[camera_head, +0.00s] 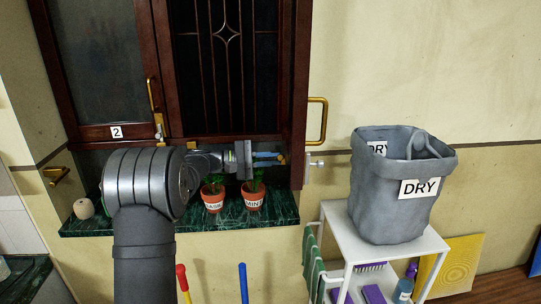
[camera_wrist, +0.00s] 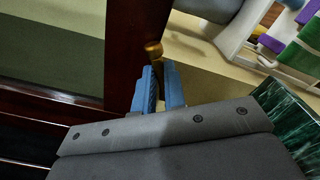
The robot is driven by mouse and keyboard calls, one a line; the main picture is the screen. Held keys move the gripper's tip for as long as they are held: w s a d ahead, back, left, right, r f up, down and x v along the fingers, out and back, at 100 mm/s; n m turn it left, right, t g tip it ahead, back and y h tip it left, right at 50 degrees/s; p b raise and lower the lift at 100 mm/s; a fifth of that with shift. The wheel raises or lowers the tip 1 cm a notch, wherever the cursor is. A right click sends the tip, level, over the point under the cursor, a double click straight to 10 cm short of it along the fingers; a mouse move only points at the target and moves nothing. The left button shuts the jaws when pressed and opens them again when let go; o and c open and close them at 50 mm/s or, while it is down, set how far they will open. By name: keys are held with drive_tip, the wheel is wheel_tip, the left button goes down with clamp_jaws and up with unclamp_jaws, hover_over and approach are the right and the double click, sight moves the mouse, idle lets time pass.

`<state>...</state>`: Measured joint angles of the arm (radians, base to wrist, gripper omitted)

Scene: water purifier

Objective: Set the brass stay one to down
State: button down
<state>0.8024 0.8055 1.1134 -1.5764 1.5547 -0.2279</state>
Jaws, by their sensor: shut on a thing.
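My gripper (camera_head: 278,157) reaches across the window from the left, just above the sill. Its blue fingers are shut on a small brass piece (camera_head: 284,159) at the right side of the dark red window frame. In the wrist view, the brass end (camera_wrist: 153,48) shows at the fingertips (camera_wrist: 158,70), beside the frame; the rest of it is hidden. It appears to be the brass stay, but no number is readable there. Another brass stay (camera_head: 156,112) stands roughly upright on the left pane, beside a label marked 2 (camera_head: 117,132).
A basil pot (camera_head: 213,202) and a mint pot (camera_head: 252,201) stand on the green marble sill (camera_head: 285,213), below my gripper. A brass handle (camera_head: 324,121) projects right of the frame. A grey DRY bin (camera_head: 380,205) stands on a white cart (camera_head: 345,247) at the right.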

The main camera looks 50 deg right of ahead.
drive_tip(key=shift+s+a+f+m, duration=0.1)
drive_tip(key=shift+f+m, duration=0.35)
drive_tip(key=shift+m, duration=0.65)
drive_tip(key=shift+s+a+f+m, duration=0.1)
drive_tip(key=shift+f+m, duration=0.4)
drive_tip(key=shift+m, duration=0.6)
drive_tip(key=shift+s+a+f+m, duration=0.1)
drive_tip(key=shift+f+m, duration=0.35)
drive_tip(key=shift+m, duration=0.65)
drive_tip(key=c, duration=1.5)
unclamp_jaws()
drive_tip(key=shift+w, duration=0.1)
drive_tip(key=v, duration=1.7)
drive_tip(key=shift+w+a, duration=0.1)
drive_tip(key=shift+a, duration=0.05)
